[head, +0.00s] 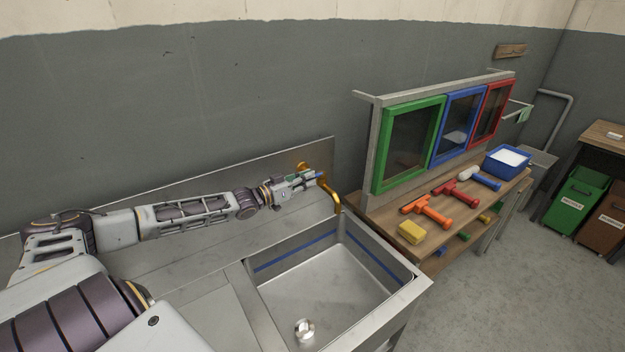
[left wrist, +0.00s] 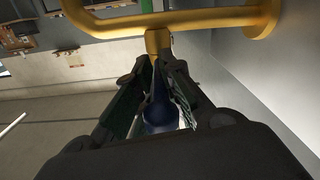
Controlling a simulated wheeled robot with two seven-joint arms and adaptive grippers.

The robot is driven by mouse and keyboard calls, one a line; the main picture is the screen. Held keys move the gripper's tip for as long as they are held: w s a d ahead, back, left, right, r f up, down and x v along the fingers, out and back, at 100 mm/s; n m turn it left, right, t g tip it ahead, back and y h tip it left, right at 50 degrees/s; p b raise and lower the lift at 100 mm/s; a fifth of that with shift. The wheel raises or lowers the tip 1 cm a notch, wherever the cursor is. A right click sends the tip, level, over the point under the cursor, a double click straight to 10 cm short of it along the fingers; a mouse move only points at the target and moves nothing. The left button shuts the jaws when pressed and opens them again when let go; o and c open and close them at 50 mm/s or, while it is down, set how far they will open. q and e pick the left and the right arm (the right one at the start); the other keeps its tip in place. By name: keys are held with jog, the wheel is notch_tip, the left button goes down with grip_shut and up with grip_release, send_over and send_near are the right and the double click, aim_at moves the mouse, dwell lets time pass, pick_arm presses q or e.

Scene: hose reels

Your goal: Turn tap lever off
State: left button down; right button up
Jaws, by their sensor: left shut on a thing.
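A brass-coloured tap (head: 331,190) rises behind the metal sink at the picture's middle, its spout curving down over the basin. My left gripper (head: 312,178) reaches in from the left and is at the tap's body. In the left wrist view my gripper (left wrist: 160,100) is shut around a dark blue lever (left wrist: 160,115), which lies between the two fingers. The yellow tap (left wrist: 190,20) crosses the top of that view, just beyond the fingertips. The fingers partly hide the lever. My right gripper is not in view.
The sink (head: 320,275) has an empty-looking basin with a drain piece (head: 304,328). A wooden bench to the right holds a yellow sponge (head: 411,232), squeegees (head: 427,211) and a blue tub (head: 506,161), below framed glass panes (head: 409,144). The wall stands close behind the tap.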

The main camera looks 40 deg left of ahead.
pick_arm(q)
jog(key=shift+w+a+r, duration=0.1)
jog(key=shift+w+r, duration=0.05)
jog(key=shift+r, duration=0.25)
dwell(0.3)
jog(key=c, duration=1.6)
grip_release()
jog(key=shift+o, duration=0.7)
jog(key=shift+f, duration=0.25)
jog(key=shift+f, duration=0.1)
jog(key=shift+v, duration=1)
jog(key=shift+v, duration=1.4)
jog(key=shift+s+a, duration=0.25)
jog(key=shift+s, duration=0.35)
jog(key=shift+v, duration=3)
jog(key=shift+a, duration=0.1)
